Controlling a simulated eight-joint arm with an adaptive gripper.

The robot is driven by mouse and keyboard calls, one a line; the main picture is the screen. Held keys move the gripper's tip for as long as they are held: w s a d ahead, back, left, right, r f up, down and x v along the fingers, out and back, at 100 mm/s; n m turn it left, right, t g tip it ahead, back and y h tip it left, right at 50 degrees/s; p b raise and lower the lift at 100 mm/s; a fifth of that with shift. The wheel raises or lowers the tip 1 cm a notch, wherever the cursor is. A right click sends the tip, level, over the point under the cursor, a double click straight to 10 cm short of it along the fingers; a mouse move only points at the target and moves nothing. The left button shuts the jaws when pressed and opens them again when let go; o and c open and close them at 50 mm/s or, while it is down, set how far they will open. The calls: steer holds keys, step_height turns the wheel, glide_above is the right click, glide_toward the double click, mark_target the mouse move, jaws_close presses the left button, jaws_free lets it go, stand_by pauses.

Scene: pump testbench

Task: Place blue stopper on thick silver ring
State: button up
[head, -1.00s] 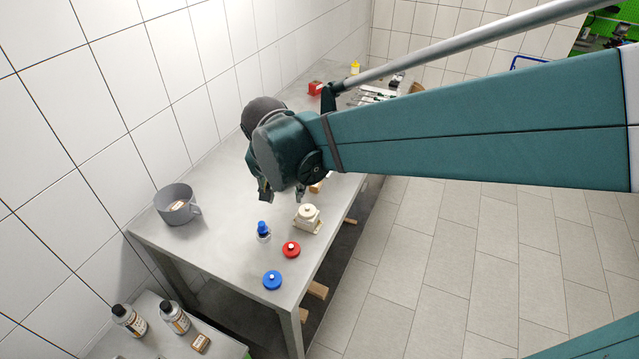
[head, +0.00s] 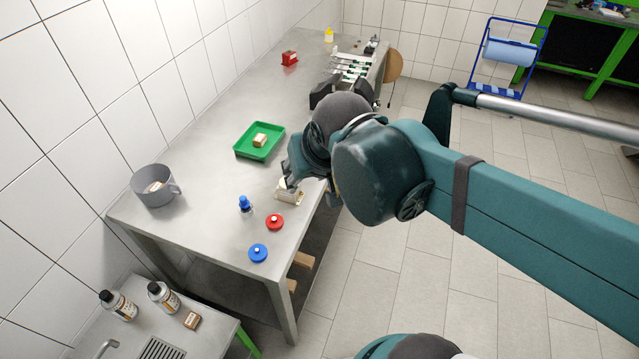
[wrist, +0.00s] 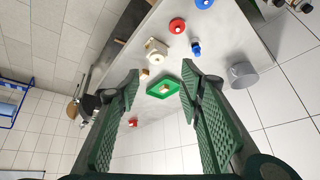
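A blue disc with a pale knob (head: 258,253) lies flat near the table's front corner; its edge also shows at the top of the wrist view (wrist: 204,4). A small upright piece with a blue top (head: 245,204) stands to its upper left, also in the wrist view (wrist: 196,47). I cannot tell which of these is the stopper, and I cannot make out a thick silver ring. My gripper (wrist: 160,82) is open and empty, its two green fingers wide apart. In the head view it is partly hidden by my arm, over the cream block.
A red disc (head: 275,222) and a cream block (head: 290,196) are near the table's right edge. A green tray (head: 240,151) holds a small box. A grey mug (head: 157,188) stands at the left. Bottles (head: 118,305) stand on a lower side table.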

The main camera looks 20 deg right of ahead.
steer(key=shift+n+t, duration=0.5)
steer(key=shift+n, duration=0.3)
steer(key=shift+s+d, duration=0.25)
steer(key=shift+s, duration=0.4)
steer(key=shift+s+d, duration=0.2)
steer(key=shift+s, duration=0.4)
steer(key=shift+s+d, duration=0.25)
steer(key=shift+s, duration=0.4)
step_height(320, 180, down, 10)
steer(key=b, duration=1)
steer(key=shift+f, duration=0.15)
